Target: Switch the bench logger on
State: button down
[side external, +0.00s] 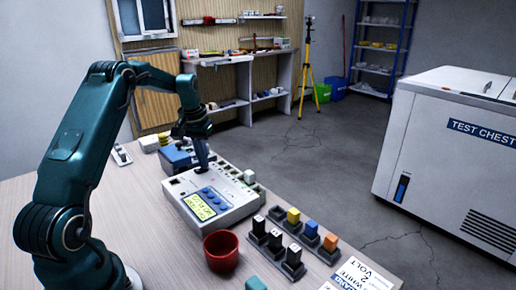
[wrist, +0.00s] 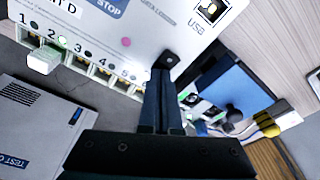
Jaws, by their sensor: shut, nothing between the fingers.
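The bench logger (side external: 232,190) is a white box on the table, with a lit yellow-green display (side external: 199,206) and blue buttons. In the wrist view, the logger (wrist: 145,38) shows a blue STOP button (wrist: 108,8), a pink dot, a USB port (wrist: 212,10) and numbered slots. A green light glows by slot 2, where a white plug (wrist: 42,60) sits. My gripper (side external: 203,165) is shut and empty, pointing down at the logger's far part. In the wrist view, its fingertips (wrist: 164,74) are at a small black part (wrist: 170,59); I cannot tell whether they touch.
A blue box (side external: 175,157) stands beside the logger's far left. A red cup (side external: 221,250) and several coloured blocks in dark holders (side external: 293,270) stand nearer the front. A printed sheet (side external: 357,276) lies at the table's right edge. A white test chest (side external: 440,150) stands across the floor.

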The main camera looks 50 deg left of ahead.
notch_tip(320, 180, up, 7)
dwell(0.8)
